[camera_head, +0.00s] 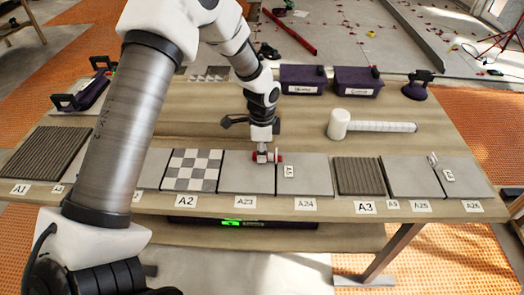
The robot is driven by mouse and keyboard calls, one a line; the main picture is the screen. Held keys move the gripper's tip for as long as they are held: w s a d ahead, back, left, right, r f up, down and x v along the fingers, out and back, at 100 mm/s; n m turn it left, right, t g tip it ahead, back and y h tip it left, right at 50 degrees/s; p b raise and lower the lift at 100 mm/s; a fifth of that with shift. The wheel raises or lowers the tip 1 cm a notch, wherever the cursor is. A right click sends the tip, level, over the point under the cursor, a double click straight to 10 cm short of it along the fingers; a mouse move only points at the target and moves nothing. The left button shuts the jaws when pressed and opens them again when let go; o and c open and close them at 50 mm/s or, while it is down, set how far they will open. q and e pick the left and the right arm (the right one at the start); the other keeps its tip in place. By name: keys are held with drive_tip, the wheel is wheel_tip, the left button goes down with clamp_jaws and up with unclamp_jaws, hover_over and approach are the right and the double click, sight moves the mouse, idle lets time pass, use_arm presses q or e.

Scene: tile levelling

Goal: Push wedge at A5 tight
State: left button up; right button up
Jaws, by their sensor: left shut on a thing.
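My left gripper (262,150) points down over the seam between the grey tiles A23 (246,180) and A24 (307,178). It is shut on a small red wedge (276,157), which lies at the seam beside a pale clip; the fingers hide part of it. How far the wedge sits in the clip is too small to tell. A small turned label (289,171) to the right of it seems to read A5. My right gripper is not in view.
Several tiles line the wooden table's (210,120) front edge. Another clip (433,160) stands at the seam of A25 and A26. A white mallet (370,125) lies to the right. Two purple bins (303,80) and a suction cup (418,86) stand at the back.

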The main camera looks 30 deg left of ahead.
use_arm(q)
clamp_jaws()
drive_tip(key=shift+w+d, duration=0.5)
drive_tip(key=shift+d, duration=0.25)
idle(1.1)
drive_tip(key=o, duration=0.8)
unclamp_jaws()
drive_tip(key=shift+c, duration=0.2)
